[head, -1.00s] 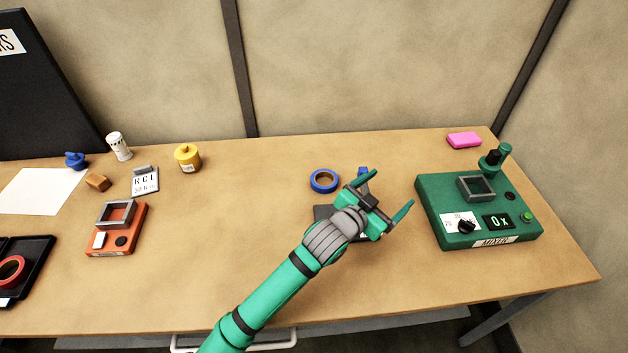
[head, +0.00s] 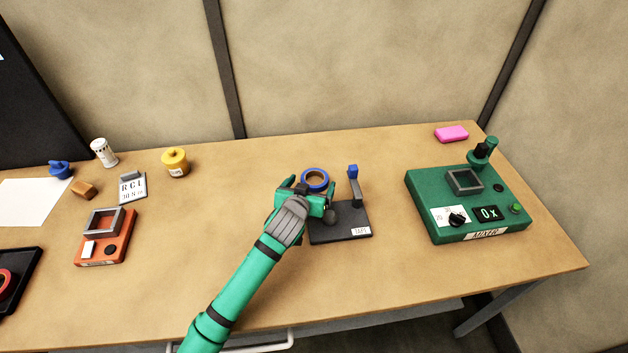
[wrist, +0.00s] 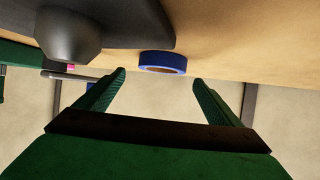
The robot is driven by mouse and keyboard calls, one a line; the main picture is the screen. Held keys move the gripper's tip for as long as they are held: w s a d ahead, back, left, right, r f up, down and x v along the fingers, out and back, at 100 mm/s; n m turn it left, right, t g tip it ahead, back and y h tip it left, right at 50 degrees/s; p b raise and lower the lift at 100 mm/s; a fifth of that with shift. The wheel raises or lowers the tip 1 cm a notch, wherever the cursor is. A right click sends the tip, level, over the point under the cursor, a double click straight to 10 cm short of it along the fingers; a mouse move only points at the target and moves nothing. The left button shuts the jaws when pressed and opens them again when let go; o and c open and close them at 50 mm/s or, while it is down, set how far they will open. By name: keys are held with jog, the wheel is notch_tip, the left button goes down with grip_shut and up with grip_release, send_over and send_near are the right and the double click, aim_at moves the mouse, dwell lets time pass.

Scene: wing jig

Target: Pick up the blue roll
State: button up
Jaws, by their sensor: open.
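The blue roll (head: 315,179) is a ring of tape lying flat on the table, just beyond my gripper in the head view. In the wrist view the blue roll (wrist: 162,62) shows between and beyond the two green fingertips. My gripper (head: 308,190) is open and empty, with its fingers pointing toward the roll. In the wrist view my gripper (wrist: 160,78) has its fingers spread wider than the roll appears. I cannot tell from these views whether a finger touches the roll.
A dark tape stand (head: 343,227) with a blue-tipped post (head: 353,172) stands right beside my gripper. The green mixer (head: 470,205) is farther right. A yellow pot (head: 175,163) and an orange device (head: 104,238) are to the left. The table behind the roll is clear.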

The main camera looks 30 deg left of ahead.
aim_at(317, 174)
jog(key=shift+x, duration=2.3)
jog(key=shift+s+a+f, duration=0.1)
jog(key=c, duration=1.2)
jog(key=shift+o, duration=0.2)
